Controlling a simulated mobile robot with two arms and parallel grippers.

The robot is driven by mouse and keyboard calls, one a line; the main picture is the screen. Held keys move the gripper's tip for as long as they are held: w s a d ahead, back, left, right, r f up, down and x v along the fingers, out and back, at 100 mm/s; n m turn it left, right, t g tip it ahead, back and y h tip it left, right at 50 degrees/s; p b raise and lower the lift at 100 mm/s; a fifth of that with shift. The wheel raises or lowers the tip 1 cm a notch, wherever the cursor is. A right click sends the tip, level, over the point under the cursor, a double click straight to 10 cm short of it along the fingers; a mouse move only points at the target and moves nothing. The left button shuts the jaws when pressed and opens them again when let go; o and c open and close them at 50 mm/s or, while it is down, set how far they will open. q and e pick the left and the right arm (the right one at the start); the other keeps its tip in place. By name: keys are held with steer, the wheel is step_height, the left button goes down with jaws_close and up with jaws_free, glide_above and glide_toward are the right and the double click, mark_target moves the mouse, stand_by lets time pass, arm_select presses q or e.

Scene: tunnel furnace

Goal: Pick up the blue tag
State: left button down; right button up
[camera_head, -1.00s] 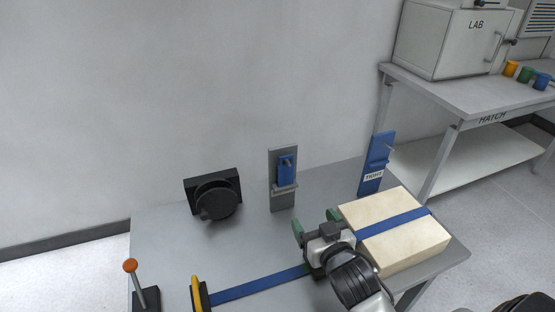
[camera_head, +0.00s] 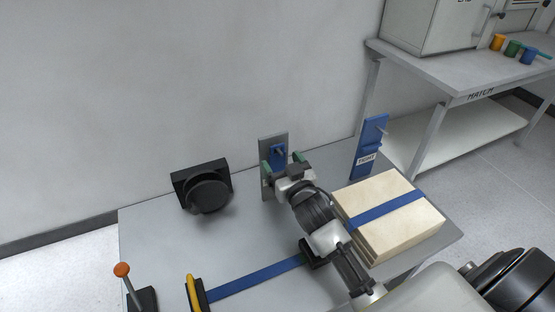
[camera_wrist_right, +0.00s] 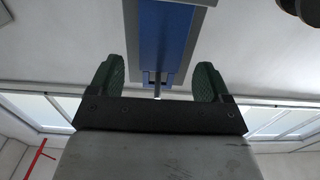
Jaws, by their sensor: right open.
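The blue tag (camera_head: 278,151) hangs on an upright grey plate (camera_head: 276,137) at the back of the table, near the wall. My right gripper (camera_head: 281,163) is in front of the tag and hides its lower part in the head view. In the right wrist view the blue tag (camera_wrist_right: 165,45) lies ahead, lined up with the gap between the green fingertips of my right gripper (camera_wrist_right: 159,82), which is open and empty. A thin peg (camera_wrist_right: 157,88) shows at the tag's end. Whether the fingers reach the tag is unclear. My left gripper is not in view.
A blue upright panel (camera_head: 369,145) with a label stands right of the plate. A strapped cream block (camera_head: 388,222) lies close to my right arm. A black round device (camera_head: 207,192) stands left. A blue strap (camera_head: 255,283) and an orange-knobbed lever (camera_head: 123,270) are in front.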

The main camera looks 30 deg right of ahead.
steer(key=shift+w, duration=1.1)
steer(key=shift+s, duration=0.1)
steer(key=shift+c, duration=1.5)
steer(key=c, duration=0.7)
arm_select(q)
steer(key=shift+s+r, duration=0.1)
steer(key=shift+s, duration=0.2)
